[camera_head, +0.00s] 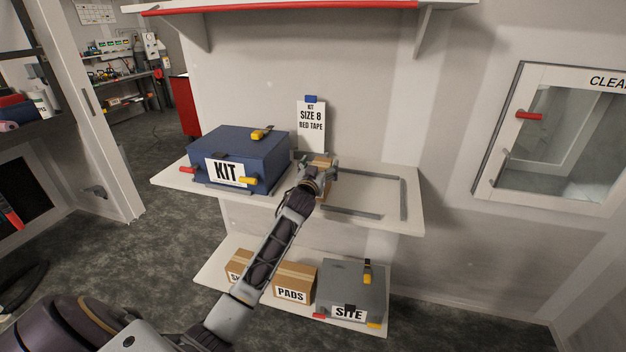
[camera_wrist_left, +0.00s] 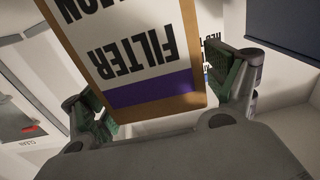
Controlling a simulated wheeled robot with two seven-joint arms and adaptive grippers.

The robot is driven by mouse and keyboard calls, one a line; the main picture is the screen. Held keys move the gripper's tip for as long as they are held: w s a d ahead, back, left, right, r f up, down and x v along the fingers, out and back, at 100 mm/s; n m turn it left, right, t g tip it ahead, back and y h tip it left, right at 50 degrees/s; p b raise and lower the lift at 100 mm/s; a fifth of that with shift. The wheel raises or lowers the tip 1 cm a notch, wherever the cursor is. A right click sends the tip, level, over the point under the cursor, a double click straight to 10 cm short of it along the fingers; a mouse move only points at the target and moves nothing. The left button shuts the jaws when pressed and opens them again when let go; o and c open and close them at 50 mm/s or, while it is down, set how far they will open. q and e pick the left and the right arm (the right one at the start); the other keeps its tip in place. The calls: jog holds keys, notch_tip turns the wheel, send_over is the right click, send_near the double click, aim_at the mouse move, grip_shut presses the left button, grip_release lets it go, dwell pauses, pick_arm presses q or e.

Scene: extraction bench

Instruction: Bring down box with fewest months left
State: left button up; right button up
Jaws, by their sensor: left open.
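A small brown filter box (camera_wrist_left: 148,50) is large in the left wrist view, between my two left fingers. Its white label reads FILTER upside down, with a purple band; a second line is cut off. Part of the brown box (camera_head: 322,160) shows in the head view on the middle shelf (camera_head: 408,222), mostly hidden by my left gripper (camera_head: 319,168). My left gripper also shows in the left wrist view (camera_wrist_left: 165,95); its fingers are open on either side of the box. I cannot tell whether they touch it. No other filter box is visible. My right gripper is out of view.
A blue KIT case (camera_head: 240,152) stands left of the gripper. A card (camera_head: 311,125) reading KIT SIZE 8 RED TAPE hangs behind. An empty outlined space lies right. The lower shelf holds a PADS box (camera_head: 294,282), a partly hidden box and a grey SITE case (camera_head: 352,285).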

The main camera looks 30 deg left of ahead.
pick_arm(q)
jog(key=v, duration=1.2)
jog(key=shift+b, duration=0.4)
